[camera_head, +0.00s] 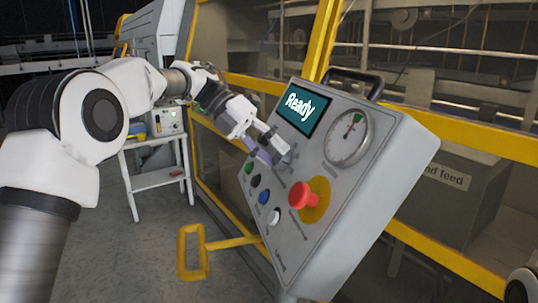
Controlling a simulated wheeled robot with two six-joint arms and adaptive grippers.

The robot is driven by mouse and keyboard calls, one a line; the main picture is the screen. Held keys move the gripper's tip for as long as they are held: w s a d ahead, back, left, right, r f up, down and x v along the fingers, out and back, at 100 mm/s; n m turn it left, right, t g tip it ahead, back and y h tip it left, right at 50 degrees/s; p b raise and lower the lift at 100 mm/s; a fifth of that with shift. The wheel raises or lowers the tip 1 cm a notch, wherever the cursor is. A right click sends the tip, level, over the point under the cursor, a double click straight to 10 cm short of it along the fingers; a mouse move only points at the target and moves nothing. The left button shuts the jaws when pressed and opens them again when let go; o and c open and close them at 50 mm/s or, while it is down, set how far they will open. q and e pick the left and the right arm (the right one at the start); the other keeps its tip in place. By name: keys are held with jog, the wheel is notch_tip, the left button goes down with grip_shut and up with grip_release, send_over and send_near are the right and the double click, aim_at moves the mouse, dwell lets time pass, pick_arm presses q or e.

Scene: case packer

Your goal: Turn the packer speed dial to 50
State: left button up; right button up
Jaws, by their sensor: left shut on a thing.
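The grey control panel (384,200) stands tilted in the middle of the camera_head view. My left gripper (274,150) reaches in from the left to the upper left of its face, below the screen. It is shut on a small dial there, which its fingers largely hide; I cannot read the dial's setting. My right gripper is not in view.
Below the gripper are a red mushroom button (302,196) on a yellow base and several small buttons, including a white one (273,217). A black handle (356,80) tops the panel. Yellow machine frames stand behind. A white side table (158,180) is at the left.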

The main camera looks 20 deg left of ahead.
pick_arm(q)
jog(key=shift+d+f+m+y+b, duration=0.15)
jog(key=shift+m+y+b, duration=0.15)
jog(key=shift+m+y, duration=0.5)
jog(key=shift+r+m, duration=0.2)
jog(key=shift+m, duration=0.1)
jog(key=o, duration=0.9)
jog(key=shift+c, duration=0.2)
jog(key=shift+o, duration=1.4)
jog(key=shift+w, duration=0.15)
jog(key=v, duration=0.7)
